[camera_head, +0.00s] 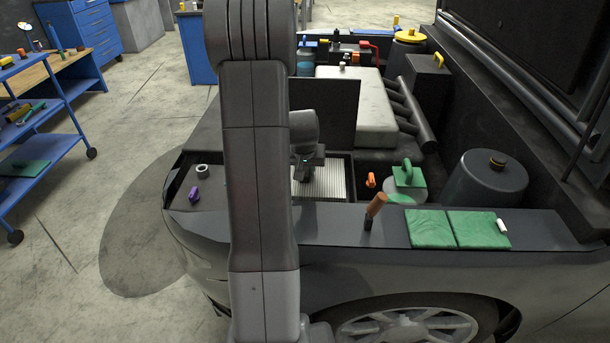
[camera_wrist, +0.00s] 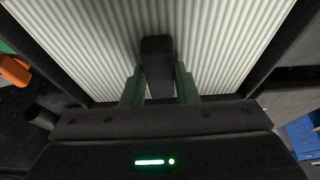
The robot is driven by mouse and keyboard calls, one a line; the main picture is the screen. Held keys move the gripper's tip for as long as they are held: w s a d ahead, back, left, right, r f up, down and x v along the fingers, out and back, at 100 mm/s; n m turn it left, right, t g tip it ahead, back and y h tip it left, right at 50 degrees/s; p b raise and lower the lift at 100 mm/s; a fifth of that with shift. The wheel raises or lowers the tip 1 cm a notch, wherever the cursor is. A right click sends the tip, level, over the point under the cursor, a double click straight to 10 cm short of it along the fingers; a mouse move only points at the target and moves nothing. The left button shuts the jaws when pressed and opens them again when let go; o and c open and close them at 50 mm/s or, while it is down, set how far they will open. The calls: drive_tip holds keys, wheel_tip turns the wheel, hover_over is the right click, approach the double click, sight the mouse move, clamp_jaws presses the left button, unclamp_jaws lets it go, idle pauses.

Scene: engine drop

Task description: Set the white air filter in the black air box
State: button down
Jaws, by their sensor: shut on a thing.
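The white pleated air filter (camera_head: 328,182) shows in the head view at the black air box (camera_head: 349,180), with the box's dark walls around it. My arm hides its left part. In the wrist view the filter (camera_wrist: 90,45) fills the upper middle, framed by dark edges. My gripper (camera_wrist: 158,85) is shut on the black grip that stands up from the filter's middle, with a green finger on each side. In the head view my gripper (camera_head: 312,165) is over the filter. I cannot tell whether the filter rests fully on the box floor.
The raised black lid (camera_head: 325,110) stands behind the box. An orange clip (camera_head: 371,180) and a green-handled cap (camera_head: 408,176) are to the right. A purple piece (camera_head: 194,194) sits at the left.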

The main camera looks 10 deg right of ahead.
drive_tip(key=shift+f, duration=1.15)
drive_tip(key=shift+f, duration=0.25)
drive_tip(key=c, duration=1.1)
unclamp_jaws()
drive_tip(key=shift+r, duration=0.1)
drive_tip(key=shift+r, duration=0.25)
drive_tip(key=v, duration=1.1)
drive_tip(key=shift+s+r, duration=0.15)
drive_tip(key=shift+r, duration=0.25)
